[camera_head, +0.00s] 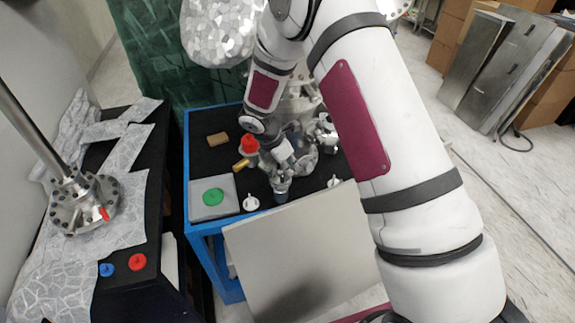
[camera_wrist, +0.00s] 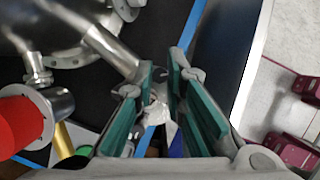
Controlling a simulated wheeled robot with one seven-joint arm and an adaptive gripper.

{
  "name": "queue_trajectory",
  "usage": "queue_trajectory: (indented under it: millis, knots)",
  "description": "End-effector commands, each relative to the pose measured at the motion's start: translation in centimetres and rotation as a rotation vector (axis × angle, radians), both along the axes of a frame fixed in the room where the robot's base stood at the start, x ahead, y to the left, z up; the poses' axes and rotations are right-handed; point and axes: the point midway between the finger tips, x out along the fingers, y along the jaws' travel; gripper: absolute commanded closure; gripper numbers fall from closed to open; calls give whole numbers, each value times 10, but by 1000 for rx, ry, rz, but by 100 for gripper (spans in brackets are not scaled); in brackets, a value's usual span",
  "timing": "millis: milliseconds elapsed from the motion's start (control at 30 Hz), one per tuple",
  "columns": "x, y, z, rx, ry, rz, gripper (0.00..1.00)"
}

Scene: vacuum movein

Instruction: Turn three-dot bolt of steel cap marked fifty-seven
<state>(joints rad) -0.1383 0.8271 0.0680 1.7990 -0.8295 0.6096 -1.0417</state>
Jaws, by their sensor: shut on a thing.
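A steel vacuum chamber (camera_head: 303,160) with several flanged ports stands on the blue-framed bench. In the wrist view, a steel tube (camera_wrist: 108,48) runs from it towards my fingertips. My gripper (camera_wrist: 161,88), with green-padded fingers, is closed on a small pale metal piece (camera_wrist: 158,112) near the tube's end. The fingers hide much of this piece, so I cannot tell whether it is the bolt. No dots or number fifty-seven are legible, and I cannot identify the marked cap. In the head view, my wrist and the chamber's ports overlap, hiding the grip.
A red cap (camera_head: 249,144) and a brass-coloured cylinder (camera_head: 240,165) are left of my gripper. A large grey panel (camera_head: 300,250) leans in front. Steel sheets and cardboard boxes (camera_head: 452,45) stand at right.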

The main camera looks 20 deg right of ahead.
Motion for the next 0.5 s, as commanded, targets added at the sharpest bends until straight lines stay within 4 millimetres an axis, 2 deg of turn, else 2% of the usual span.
queue_trajectory:
  millis: [500]
  knots:
    - [4,1,-1,1,-2,-329,100]
